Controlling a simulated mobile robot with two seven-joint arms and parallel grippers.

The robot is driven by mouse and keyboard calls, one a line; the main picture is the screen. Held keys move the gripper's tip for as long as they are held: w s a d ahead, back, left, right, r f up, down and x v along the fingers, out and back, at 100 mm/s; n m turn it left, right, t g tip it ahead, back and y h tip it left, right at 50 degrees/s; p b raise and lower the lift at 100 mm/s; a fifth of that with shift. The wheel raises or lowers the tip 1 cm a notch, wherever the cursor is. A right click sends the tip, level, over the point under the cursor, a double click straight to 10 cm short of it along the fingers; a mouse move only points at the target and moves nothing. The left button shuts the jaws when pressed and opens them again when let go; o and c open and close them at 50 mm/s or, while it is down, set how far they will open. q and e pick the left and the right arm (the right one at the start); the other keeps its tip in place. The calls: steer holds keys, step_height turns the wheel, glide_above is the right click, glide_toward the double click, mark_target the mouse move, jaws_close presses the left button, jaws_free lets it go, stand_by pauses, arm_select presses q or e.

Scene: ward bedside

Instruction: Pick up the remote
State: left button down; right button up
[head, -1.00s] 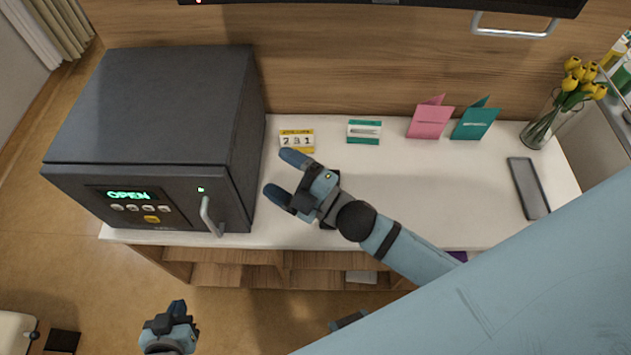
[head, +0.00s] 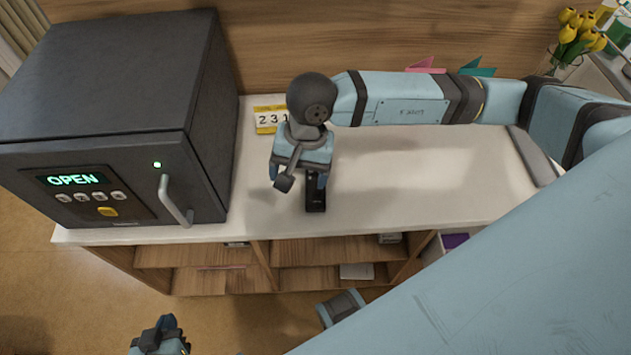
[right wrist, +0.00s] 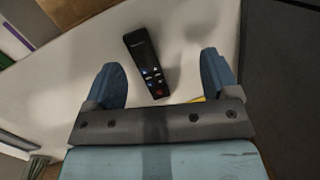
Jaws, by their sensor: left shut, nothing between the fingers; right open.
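The remote (head: 316,192) is a slim black bar lying on the white top near its front edge. In the head view its far part is hidden under my right gripper (head: 299,178). In the right wrist view the remote (right wrist: 146,60) shows coloured buttons and lies slightly tilted between the lines of the two fingers. My right gripper is open, points down over the remote and holds nothing; the gap to it is hard to judge. My left gripper (head: 160,337) is shut and empty, low at the bottom edge in front of the cabinet.
A dark safe (head: 110,120) reading OPEN stands left on the white top (head: 420,205). A date block (head: 268,118) sits behind my right gripper. A dark flat device (head: 533,155), cards and yellow tulips (head: 580,32) are at the right, partly behind my right arm. Open shelves lie below.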

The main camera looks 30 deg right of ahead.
steer(key=w+d+n+t+h, duration=0.1)
steer(key=w+d+t+h, duration=0.15)
steer(key=d, duration=0.35)
steer(key=b, duration=0.1)
glide_above(316, 176)
steer(key=s, duration=0.2)
steer(key=shift+g+h, duration=0.25)
steer(key=shift+h, duration=0.1)
steer(key=f, duration=0.8)
steer(key=shift+w+a, duration=0.25)
steer(key=shift+a, duration=0.1)
steer(key=shift+w+d+f, duration=0.1)
steer(key=shift+w+f, duration=0.15)
steer(key=shift+f, duration=0.65)
steer(key=shift+w+d+f, duration=0.1)
steer(key=shift+w+f, duration=0.1)
steer(key=shift+f, duration=0.65)
steer(key=shift+w+d+f, duration=0.1)
steer(key=shift+w+f, duration=0.15)
steer(key=shift+f, duration=0.65)
steer(key=c, duration=1.1)
steer(key=shift+o, duration=0.2)
steer(key=shift+r, duration=0.1)
